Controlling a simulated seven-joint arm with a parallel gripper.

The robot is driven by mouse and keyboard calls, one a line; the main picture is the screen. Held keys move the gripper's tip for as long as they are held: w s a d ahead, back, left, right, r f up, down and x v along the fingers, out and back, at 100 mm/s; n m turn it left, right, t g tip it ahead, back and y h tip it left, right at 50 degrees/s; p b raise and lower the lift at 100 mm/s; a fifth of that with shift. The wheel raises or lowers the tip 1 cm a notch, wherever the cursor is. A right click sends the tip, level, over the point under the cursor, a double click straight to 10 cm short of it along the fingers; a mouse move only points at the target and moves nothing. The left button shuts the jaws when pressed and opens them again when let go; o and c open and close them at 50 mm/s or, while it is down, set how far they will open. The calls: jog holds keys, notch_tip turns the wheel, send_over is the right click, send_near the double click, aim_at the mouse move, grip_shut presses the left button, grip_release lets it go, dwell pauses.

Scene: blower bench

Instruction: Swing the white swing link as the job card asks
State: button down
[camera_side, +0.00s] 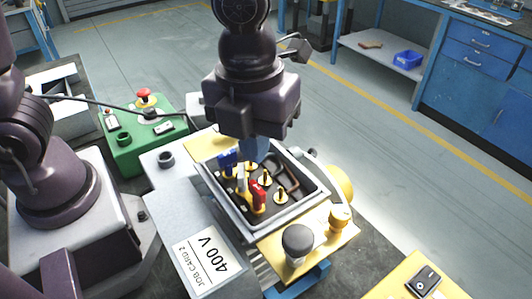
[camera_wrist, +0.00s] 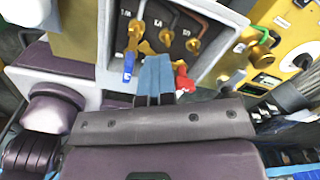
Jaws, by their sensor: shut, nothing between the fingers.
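The open terminal box (camera_side: 300,221) holds brass posts on a dark floor. The white swing link (camera_side: 241,182) stands between the blue link (camera_side: 228,160) on its left and the red link (camera_side: 259,195) on its right. My gripper (camera_side: 256,150) is above the box's far side, fingers down, shut and empty. In the wrist view its blue-grey fingers (camera_wrist: 155,78) are together between the blue link (camera_wrist: 129,62) and the red link (camera_wrist: 184,79). The white link is not clear there, perhaps hidden behind the fingers.
A black knob (camera_side: 298,240) and a brass fitting (camera_side: 340,217) stand on the yellow plate in front of the box. A green control box (camera_side: 140,140) with a red button is at left. The box's raised rim surrounds the posts. A black switch (camera_side: 426,281) lies at lower right.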

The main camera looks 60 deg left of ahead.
jog(key=shift+s+a+f+g+y, duration=0.3)
jog(key=shift+s+a+f, duration=0.2)
jog(key=shift+a+f, duration=0.3)
jog(key=shift+r, duration=0.1)
jog(key=shift+w+a+r, duration=0.1)
jog(key=shift+w+a, duration=0.1)
jog(key=shift+w, duration=0.15)
notch_tip(320, 180, up, 6)
jog(key=shift+d, duration=0.25)
jog(key=shift+r, duration=0.1)
